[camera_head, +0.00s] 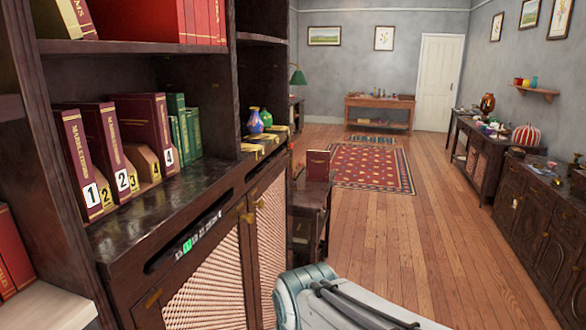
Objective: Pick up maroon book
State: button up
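A maroon book (318,165) stands upright on a small dark side table (308,193) in the middle of the view, beyond the near cabinet. Several other maroon books stand on the shelf at the left: one tagged 1 (76,150), one tagged 2 (108,145) and a wide one tagged 4 (146,125). Part of my arm shows at the bottom centre. My gripper is out of view, so its distance from any book does not show.
The dark bookcase (165,222) fills the left side. Green books (184,125) and small vases (255,121) stand on it. Dark cabinets (545,215) with ornaments line the right. The wooden floor (415,245) between is clear, with a red rug (372,168) farther back.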

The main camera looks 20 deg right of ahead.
aim_at(317, 161)
jog(key=z, duration=1)
jog(key=i, duration=1.25)
jog(key=u, duration=2.45)
jog(key=k, duration=0.45)
jog(key=z, duration=0.5)
